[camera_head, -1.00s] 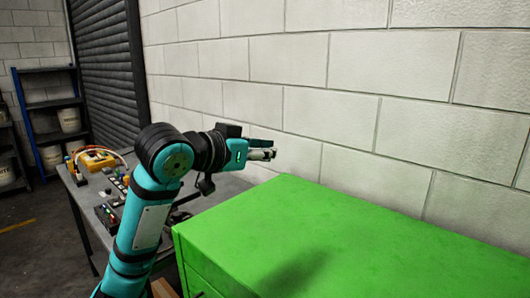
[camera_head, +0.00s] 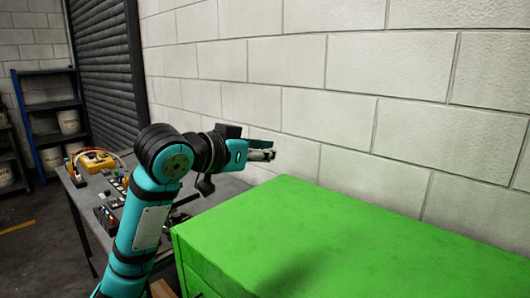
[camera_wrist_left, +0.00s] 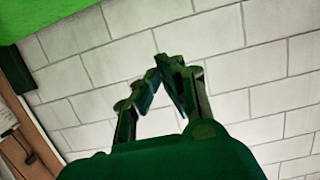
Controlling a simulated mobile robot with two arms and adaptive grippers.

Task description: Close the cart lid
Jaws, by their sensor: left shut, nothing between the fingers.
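The green cart (camera_head: 300,230) fills the lower right of the head view. Its lid (camera_head: 350,225) is a flat green top that lies level over the body, with no gap visible along the edges in view. My left gripper (camera_head: 263,155) is above and behind the lid's far left corner, near the wall, apart from the lid. In the left wrist view the left gripper (camera_wrist_left: 160,68) has its fingers together and empty, facing the wall. Green, likely the cart (camera_wrist_left: 35,15), shows at that view's upper left. My right gripper is not in view.
A grey worktable (camera_head: 228,188) with several small parts and a yellow device (camera_head: 97,161) stands left of the cart. A white block wall (camera_head: 330,90) runs close behind. A blue shelf (camera_head: 45,110) with buckets is at the far left.

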